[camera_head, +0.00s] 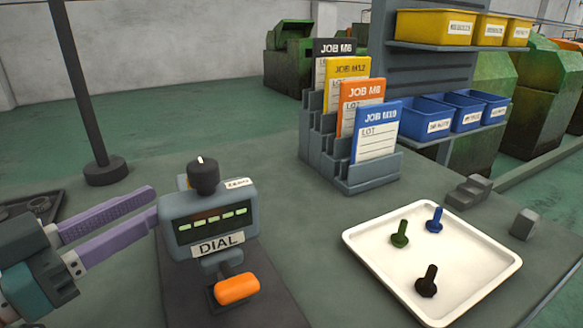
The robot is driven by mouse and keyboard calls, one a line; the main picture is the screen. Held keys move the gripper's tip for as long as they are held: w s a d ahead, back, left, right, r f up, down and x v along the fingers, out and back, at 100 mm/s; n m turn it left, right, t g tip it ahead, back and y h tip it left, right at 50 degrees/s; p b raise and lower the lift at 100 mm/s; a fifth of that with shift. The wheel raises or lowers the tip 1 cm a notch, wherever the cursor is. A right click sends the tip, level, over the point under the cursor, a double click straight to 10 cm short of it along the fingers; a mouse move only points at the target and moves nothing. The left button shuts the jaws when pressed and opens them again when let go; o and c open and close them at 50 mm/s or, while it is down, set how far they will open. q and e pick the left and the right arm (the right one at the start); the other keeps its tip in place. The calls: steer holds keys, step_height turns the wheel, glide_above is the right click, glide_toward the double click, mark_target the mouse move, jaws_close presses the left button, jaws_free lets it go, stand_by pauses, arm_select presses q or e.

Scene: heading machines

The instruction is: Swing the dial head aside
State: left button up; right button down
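The dial head (210,216) is a blue-grey box with a black knob on top, a dark display with green marks and a "DIAL" label. It faces me on a dark grey base (190,290). An orange handle (237,289) sticks out below its front. My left gripper (151,204) has purple fingers and lies just left of the dial head, pointing toward its left side. The fingers are apart with nothing between them, and the tips look close to the box; I cannot tell whether they touch it. My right gripper is out of view.
A white tray (376,262) with a green, a blue and a black bolt lies at right. A card rack (366,184) stands behind, beside shelves of yellow and blue bins (426,129). A dark post (81,100) stands at back left. Bench between post and rack is clear.

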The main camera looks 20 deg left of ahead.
arm_select(q)
steer(key=x, duration=0.7)
steer(key=shift+w, duration=0.2)
steer(key=shift+c, duration=0.3)
jaws_close()
stand_by(0.8)
